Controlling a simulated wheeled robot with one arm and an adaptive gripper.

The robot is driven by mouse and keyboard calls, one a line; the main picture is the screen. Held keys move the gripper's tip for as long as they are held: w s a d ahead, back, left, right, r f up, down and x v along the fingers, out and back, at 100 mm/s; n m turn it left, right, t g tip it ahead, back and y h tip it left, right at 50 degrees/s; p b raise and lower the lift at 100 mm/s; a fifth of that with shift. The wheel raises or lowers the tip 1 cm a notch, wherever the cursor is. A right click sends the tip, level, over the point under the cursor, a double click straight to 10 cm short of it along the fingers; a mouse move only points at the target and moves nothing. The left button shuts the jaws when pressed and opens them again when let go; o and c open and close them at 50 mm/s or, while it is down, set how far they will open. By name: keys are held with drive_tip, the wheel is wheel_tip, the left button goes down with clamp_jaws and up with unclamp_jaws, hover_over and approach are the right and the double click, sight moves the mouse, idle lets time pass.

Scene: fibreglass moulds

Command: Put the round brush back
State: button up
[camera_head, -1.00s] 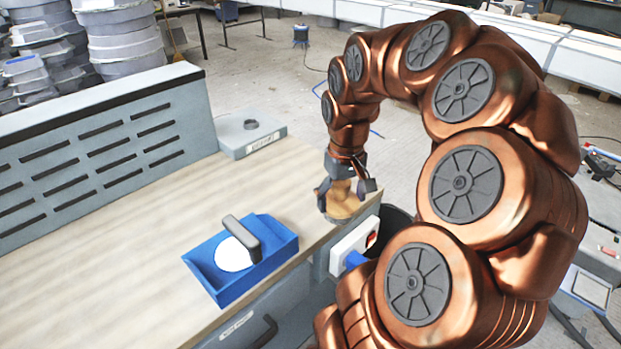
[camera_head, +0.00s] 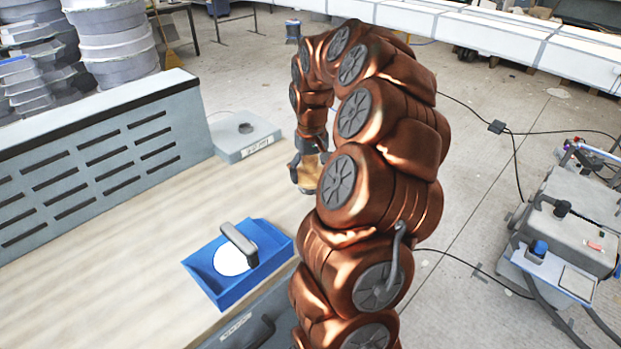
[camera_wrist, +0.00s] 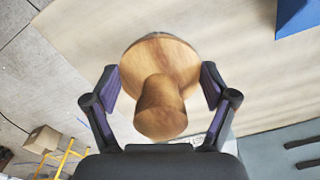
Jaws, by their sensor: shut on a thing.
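The round brush (camera_wrist: 160,68) has a wooden knob and a wide round wooden body. My gripper (camera_wrist: 160,88) is shut on it, with a finger on each side in the wrist view. In the head view my gripper (camera_head: 308,165) and the brush (camera_head: 313,177) are near the right edge of the bench, partly hidden by my arm. A grey block (camera_head: 245,136) with a dark round recess or disc on top and a white label stands at the bench's back right corner. I cannot see the brush's underside.
A blue tray (camera_head: 272,238) at the bench front holds a white round thing with a dark handle (camera_head: 238,243). A grey slotted panel (camera_head: 100,160) borders the bench (camera_head: 130,235) at the back. The bench top between tray and block is clear.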

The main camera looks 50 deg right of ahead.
sight(310, 182)
drive_tip(key=shift+w+d+f, duration=0.1)
drive_tip(key=shift+w+f, duration=0.05)
drive_tip(key=shift+w, duration=0.1)
drive_tip(key=shift+f+p, duration=0.85)
drive_tip(key=shift+f, duration=0.75)
drive_tip(key=shift+f, duration=0.2)
drive_tip(key=o, duration=1.2)
drive_tip(key=shift+c, duration=0.2)
